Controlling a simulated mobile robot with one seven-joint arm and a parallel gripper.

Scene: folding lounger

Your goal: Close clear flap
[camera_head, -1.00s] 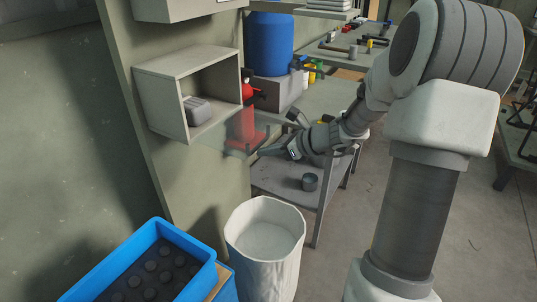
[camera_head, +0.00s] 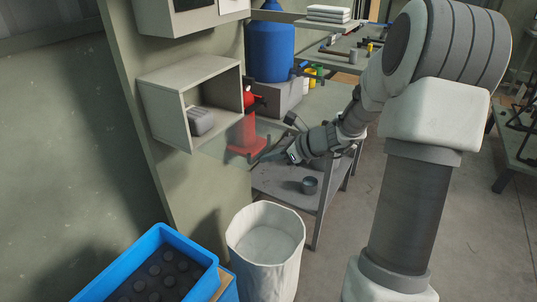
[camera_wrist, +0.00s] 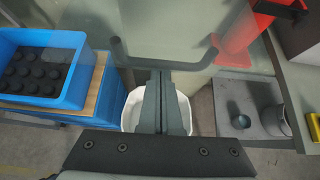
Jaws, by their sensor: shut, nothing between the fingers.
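An open-fronted beige wall box (camera_head: 172,123) hangs at the left, with a grey object (camera_head: 200,119) inside it. The clear flap (camera_head: 226,143) extends outward from the box's lower front edge, open, and the red thing behind shows through it. The flap (camera_wrist: 185,40) also spans the upper part of the wrist view as a faint see-through sheet. My gripper (camera_head: 264,158) is at the flap's outer right end, shut and empty. In the wrist view its fingers (camera_wrist: 162,78) point up towards the flap's lower edge. I cannot tell whether they touch it.
A white bin (camera_head: 265,240) and a blue crate (camera_head: 122,275) of dark round pieces stand below. Behind are a red object (camera_head: 249,132), a blue drum (camera_head: 270,48) and a grey shelf cart (camera_head: 285,178) holding a cup (camera_head: 309,185).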

